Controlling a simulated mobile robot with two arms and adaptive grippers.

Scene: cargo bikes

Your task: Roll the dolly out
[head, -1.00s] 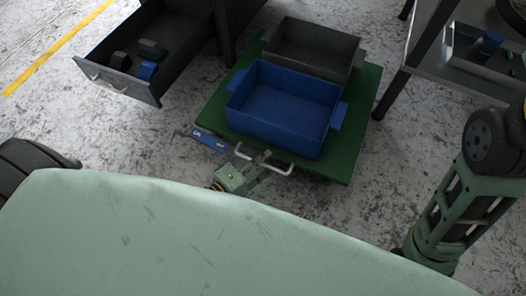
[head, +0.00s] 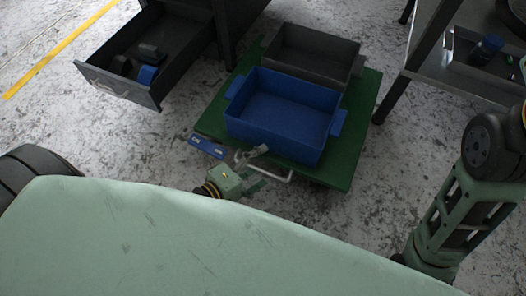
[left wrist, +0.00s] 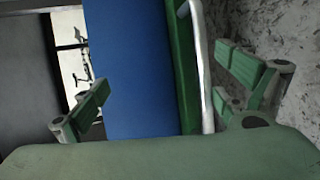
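The dolly (head: 358,135) is a low green platform on the floor, with a white bar handle (head: 283,178) along its near edge. It carries a blue bin (head: 285,115) in front and a dark grey bin (head: 310,52) behind. My left gripper (head: 259,164) is at the left part of the handle, its fingers spread. In the left wrist view the open fingers (left wrist: 165,95) stand wide apart, with the handle (left wrist: 205,65) between them, nearer the right finger and apparently not gripped. On my right arm, only links show; its gripper is out of view.
An open grey drawer (head: 118,86) with small items juts out at the left. A metal table (head: 440,68) with a tray stands at the right, its leg close to the dolly. A blue label plate (head: 205,147) is beside the handle. Floor between dolly and drawer is bare.

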